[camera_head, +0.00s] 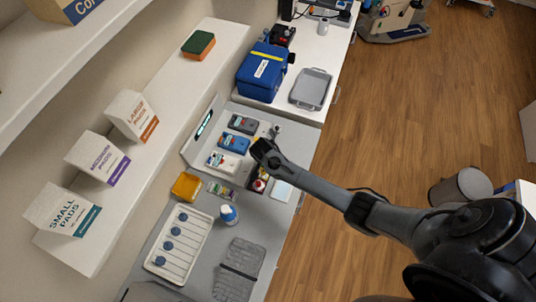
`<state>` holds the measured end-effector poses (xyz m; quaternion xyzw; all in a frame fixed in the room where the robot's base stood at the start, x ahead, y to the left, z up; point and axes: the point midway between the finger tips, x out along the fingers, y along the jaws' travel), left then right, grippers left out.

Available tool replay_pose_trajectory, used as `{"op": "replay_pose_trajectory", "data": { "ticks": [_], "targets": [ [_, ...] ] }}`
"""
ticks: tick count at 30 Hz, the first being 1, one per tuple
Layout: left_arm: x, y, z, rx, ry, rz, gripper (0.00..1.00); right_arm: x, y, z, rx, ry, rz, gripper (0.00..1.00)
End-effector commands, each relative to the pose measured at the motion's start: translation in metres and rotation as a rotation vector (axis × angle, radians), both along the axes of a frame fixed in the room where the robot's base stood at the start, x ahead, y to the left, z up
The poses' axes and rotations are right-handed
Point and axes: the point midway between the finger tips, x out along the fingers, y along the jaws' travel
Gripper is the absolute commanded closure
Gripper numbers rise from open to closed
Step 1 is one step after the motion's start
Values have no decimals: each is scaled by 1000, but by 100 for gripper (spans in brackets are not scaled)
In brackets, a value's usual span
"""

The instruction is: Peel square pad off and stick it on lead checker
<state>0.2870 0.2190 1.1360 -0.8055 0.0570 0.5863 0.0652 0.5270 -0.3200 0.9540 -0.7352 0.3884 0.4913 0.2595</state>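My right gripper (262,151) is above the counter beside several small boxy devices; whether its fingers are open or shut cannot be made out. The devices, a dark one (243,124), a blue one (233,143) and a white one (223,162), lie in a row to its left. I cannot tell which, if any, is the lead checker. A pale, flat square (282,191), possibly the square pad, lies near the counter's right edge, below my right arm. Small items under the gripper are partly hidden. My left gripper is not in view.
A white rack with blue knobs (180,238), a yellow block (186,186), a small bottle (228,214) and a grey folded mat (240,268) lie nearer. A blue case (262,72) and grey tray (311,89) stand farther back. Pad boxes (62,210) line the left shelf.

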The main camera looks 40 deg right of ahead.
Motion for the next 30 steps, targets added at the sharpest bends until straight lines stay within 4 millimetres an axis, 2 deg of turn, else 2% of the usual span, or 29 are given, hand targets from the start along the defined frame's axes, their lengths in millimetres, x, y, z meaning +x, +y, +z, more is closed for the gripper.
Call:
{"op": "replay_pose_trajectory", "data": {
  "ticks": [7, 13, 23, 30],
  "targets": [
    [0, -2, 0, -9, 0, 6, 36, 0, 0, 0, 0, 0, 0, 66],
    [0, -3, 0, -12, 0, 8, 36, 0, 0, 0, 0, 0, 0, 36],
    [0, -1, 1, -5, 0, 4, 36, 0, 0, 1, 0, 0, 0, 36],
    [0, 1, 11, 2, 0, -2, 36, 0, 0, 9, 0, 0, 0, 36]
  ]
}}
